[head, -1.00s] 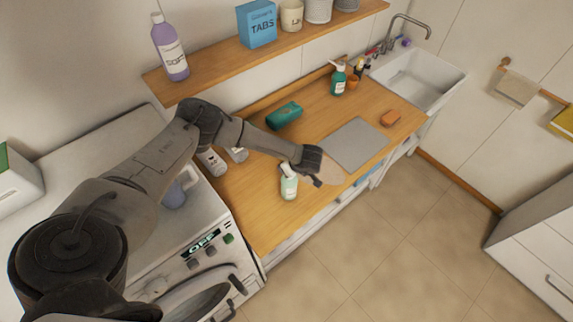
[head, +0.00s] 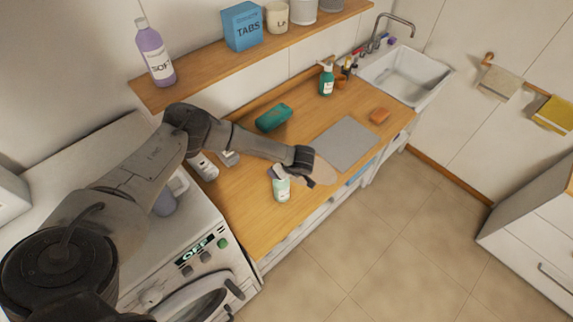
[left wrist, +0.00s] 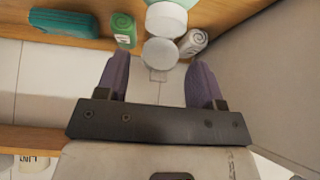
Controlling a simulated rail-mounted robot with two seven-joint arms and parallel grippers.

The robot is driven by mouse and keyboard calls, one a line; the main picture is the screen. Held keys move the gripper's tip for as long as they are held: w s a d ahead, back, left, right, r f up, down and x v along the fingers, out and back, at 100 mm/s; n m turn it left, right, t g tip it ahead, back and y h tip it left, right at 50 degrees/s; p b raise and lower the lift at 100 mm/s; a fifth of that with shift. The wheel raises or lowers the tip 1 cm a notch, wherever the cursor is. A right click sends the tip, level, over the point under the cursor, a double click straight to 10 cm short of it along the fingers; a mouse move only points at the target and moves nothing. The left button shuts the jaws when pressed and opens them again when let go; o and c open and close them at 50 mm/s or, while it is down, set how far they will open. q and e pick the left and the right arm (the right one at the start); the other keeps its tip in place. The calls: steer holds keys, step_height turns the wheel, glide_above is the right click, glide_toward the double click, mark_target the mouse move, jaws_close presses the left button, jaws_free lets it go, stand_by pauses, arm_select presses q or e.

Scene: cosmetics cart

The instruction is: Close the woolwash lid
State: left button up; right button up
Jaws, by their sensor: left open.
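The woolwash bottle (head: 282,190), pale green with a white top, stands upright near the front edge of the wooden counter. In the left wrist view its white neck (left wrist: 166,20) shows at the top, with a round white lid (left wrist: 160,52) beside it that looks flipped open. My left gripper (head: 279,171) is at the bottle's top. In the left wrist view its two purple fingers are apart, one on each side of the lid, with nothing held. I cannot tell whether either finger touches the lid. My right gripper is not in view.
Behind are a teal pack (head: 274,117), a white bottle (head: 204,167) and a small green-labelled bottle (left wrist: 123,30). A grey mat (head: 347,143) and orange block (head: 380,115) lie to the right. A shelf (head: 245,60) runs above; a washing machine (head: 195,250) stands left.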

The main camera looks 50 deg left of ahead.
arm_select(q)
steer(key=b+v, duration=0.3)
steer(key=v, duration=1)
steer(key=shift+b, duration=0.3)
steer(key=shift+c, duration=0.4)
